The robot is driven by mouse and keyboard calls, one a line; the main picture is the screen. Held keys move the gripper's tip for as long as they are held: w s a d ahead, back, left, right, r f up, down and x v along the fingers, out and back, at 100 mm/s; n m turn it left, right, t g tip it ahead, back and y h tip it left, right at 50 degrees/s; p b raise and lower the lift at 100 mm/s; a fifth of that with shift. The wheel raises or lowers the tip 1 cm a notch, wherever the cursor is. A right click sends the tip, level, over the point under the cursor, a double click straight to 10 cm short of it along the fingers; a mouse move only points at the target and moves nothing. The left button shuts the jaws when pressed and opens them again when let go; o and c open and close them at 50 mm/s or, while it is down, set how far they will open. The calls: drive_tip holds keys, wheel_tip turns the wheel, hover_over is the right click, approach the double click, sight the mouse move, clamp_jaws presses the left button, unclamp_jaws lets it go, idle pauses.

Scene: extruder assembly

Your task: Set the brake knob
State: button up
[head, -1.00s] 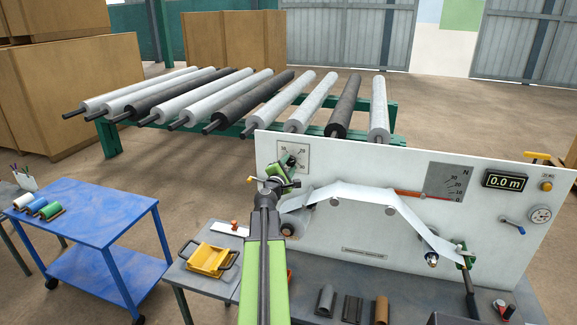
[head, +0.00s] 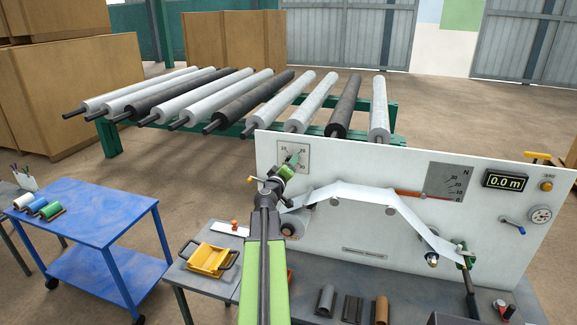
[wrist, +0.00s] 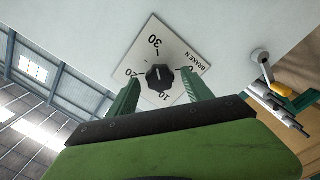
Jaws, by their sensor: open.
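The brake knob (wrist: 159,77) is black and ribbed, in the centre of a white dial plate (wrist: 181,54) marked BRAKE N, with 10, 20 and 30 legible in the wrist view. I cannot tell clearly where it points. My gripper (wrist: 159,77) is open, its two green fingers on either side of the knob in the picture. Touch or exact depth cannot be told. In the head view my gripper (head: 293,159) is in front of the dial plate (head: 302,148) and hides the knob.
The white machine panel (head: 350,160) carries a force scale (head: 448,182), a length display (head: 506,182) and a film web (head: 350,192) over rollers. A yellow tray (head: 208,259) lies on the bench at left. A blue cart (head: 95,210) stands further left.

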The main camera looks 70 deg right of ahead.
drive_tip(key=a, duration=0.6)
drive_tip(key=shift+s, duration=0.15)
